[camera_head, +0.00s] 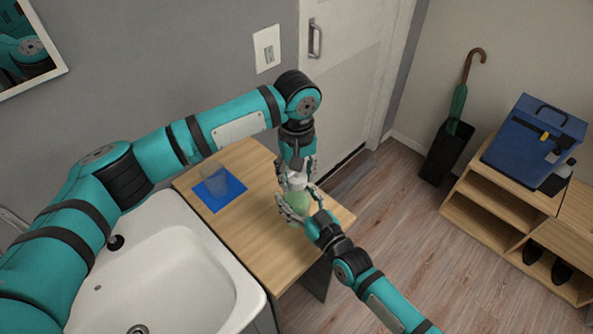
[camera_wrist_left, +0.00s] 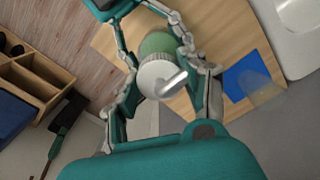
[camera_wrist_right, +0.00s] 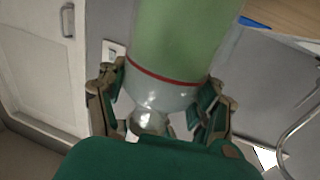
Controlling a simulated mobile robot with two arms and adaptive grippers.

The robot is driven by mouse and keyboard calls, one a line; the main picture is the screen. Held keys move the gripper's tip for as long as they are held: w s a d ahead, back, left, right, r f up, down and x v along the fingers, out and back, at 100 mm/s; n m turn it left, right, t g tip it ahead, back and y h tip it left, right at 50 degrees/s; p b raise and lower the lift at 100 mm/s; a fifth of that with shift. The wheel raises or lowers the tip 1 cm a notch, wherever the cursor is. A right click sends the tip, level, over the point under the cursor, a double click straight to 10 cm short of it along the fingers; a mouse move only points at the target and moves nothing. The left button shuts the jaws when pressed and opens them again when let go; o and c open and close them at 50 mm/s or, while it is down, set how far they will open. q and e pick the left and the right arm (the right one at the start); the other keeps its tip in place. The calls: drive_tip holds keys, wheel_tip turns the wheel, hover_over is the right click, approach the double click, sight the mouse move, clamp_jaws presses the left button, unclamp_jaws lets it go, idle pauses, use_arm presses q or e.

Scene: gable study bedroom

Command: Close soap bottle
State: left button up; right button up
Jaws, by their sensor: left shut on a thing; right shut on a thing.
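The soap bottle (camera_head: 299,203) is green and see-through, and stands at the right end of the wooden table. Its white pump cap (camera_head: 297,181) is above it; in the left wrist view the cap (camera_wrist_left: 158,76) has a ribbed collar and a bent nozzle. My left gripper (camera_head: 297,172) comes from above and is shut on the pump cap. My right gripper (camera_head: 302,204) is shut on the bottle from the side. In the right wrist view the bottle (camera_wrist_right: 175,50) appears inverted, with a red line and clear shoulder. Whether cap and neck touch is hidden.
A blue square (camera_head: 205,198) with a clear cup (camera_head: 224,180) lies on the table (camera_head: 245,225) left of the bottle. A white sink (camera_head: 165,265) adjoins the table in front. A shelf with a blue box (camera_head: 535,140) and an umbrella stand (camera_head: 447,150) are farther right, across open floor.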

sight(297, 202)
use_arm(q)
drive_tip(key=shift+f, duration=0.1)
idle(0.3)
drive_tip(key=shift+f, duration=0.75)
drive_tip(key=shift+f, duration=0.6)
